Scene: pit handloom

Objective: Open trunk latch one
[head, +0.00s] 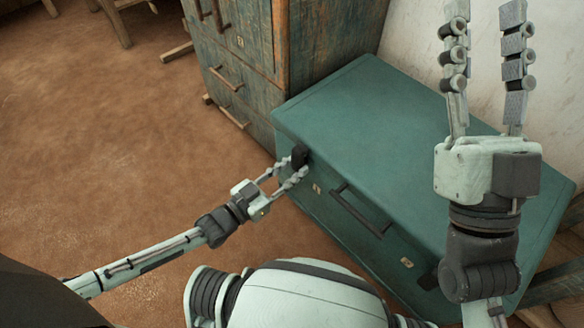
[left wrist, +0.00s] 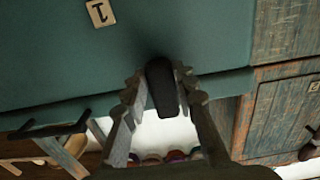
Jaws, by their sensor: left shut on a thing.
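The teal trunk (head: 370,120) stands with its lid down. Trunk latch one is the small black latch (head: 299,155) near the left end of its front edge. In the left wrist view the latch (left wrist: 162,88) is a dark upright tab near a plate marked "1" (left wrist: 100,12). My left gripper (head: 296,170) is at this latch, its ridged fingers closed in on either side of the tab. The fingers partly cover the latch in the head view. My right gripper (head: 485,20) is raised in front of the trunk's right part, fingers apart and empty.
A dark handle (head: 360,210) sits mid-front on the trunk. A second dark latch (head: 428,281) is near its right end, partly hidden by my right arm. A weathered wooden cabinet (head: 238,60) stands behind at left. The brown floor (head: 110,150) at left is clear.

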